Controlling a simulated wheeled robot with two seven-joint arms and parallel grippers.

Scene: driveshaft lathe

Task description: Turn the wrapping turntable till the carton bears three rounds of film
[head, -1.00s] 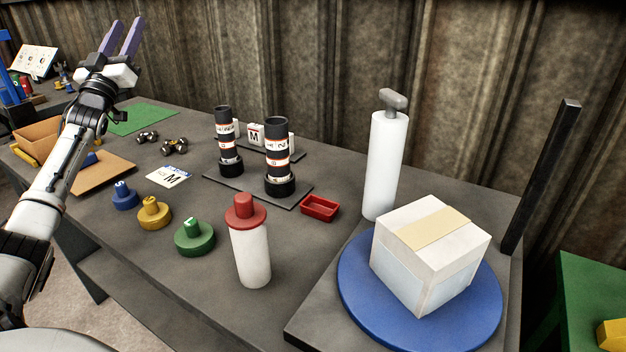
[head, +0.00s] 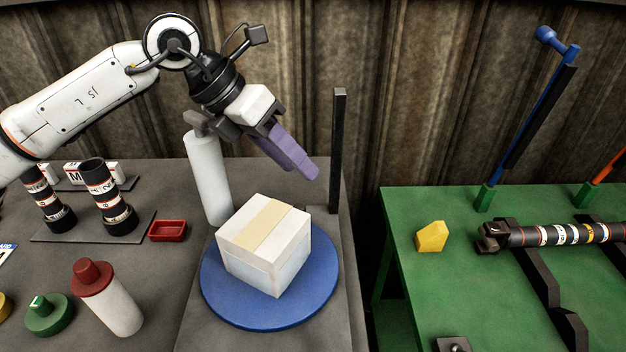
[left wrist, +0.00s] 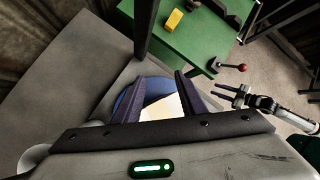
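The white carton (head: 265,245) with a tan tape strip stands on the blue round turntable (head: 225,303). Its lower sides look pale bluish; I cannot count any film rounds. A white film roll (head: 208,180) with a grey handle stands upright behind the turntable's left side. My left gripper (head: 306,170) is above and behind the carton, pointing down to the right, apart from it. In the left wrist view its purple fingers (left wrist: 159,77) are spread and empty, with the carton (left wrist: 163,108) below. My right gripper (left wrist: 229,95) shows there at the right, fingers apart and empty.
A dark post (head: 338,150) rises behind the turntable. A green table (head: 400,215) at the right holds a yellow block (head: 431,237) and a shaft (head: 560,235). A red tray (head: 168,231) and a red-capped white bottle (head: 110,300) are left of the turntable.

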